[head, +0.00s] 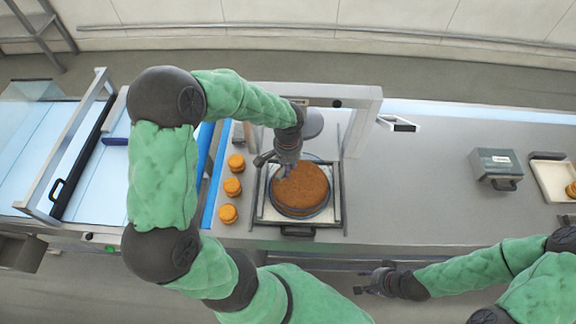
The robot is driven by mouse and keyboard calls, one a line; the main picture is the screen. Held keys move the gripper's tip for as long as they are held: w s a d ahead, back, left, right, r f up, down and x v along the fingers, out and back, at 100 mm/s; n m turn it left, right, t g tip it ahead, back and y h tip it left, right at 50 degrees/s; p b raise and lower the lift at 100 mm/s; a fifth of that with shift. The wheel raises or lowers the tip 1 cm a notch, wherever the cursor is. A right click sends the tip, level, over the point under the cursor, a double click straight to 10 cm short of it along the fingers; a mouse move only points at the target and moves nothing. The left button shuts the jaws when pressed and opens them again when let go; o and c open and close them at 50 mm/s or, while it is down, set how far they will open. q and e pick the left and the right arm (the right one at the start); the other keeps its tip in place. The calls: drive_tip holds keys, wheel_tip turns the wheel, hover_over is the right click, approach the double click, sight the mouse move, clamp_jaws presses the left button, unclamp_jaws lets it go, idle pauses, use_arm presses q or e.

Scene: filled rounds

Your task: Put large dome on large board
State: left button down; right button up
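A large round brown cake (300,187) sits inside a framed square tray (262,215) with dark side rails. A thin dark blue-grey ring (328,206) runs around the cake. I cannot tell whether it is the rim of a clear dome or the edge of a board. My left gripper (282,170) points down over the cake's upper left edge. Its fingers are small and partly hidden by the wrist, so what it holds is unclear. My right gripper (367,282) is low, in front of the counter, with its fingers apart and nothing visible between them.
Three small orange cakes (232,187) stand in a column left of the tray. A grey round disc (311,123) lies behind it, near a metal frame (365,125). A grey box (495,168) and a pale tray (549,178) stand right. The counter (420,190) between is clear.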

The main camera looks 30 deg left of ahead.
use_arm(q)
drive_tip(key=shift+f, duration=0.25)
idle(0.6)
drive_tip(key=c, duration=0.9)
unclamp_jaws()
drive_tip(key=o, duration=0.5)
drive_tip(key=shift+r, duration=0.1)
drive_tip(key=shift+r+p, duration=2.1)
drive_tip(key=shift+r, duration=1.35)
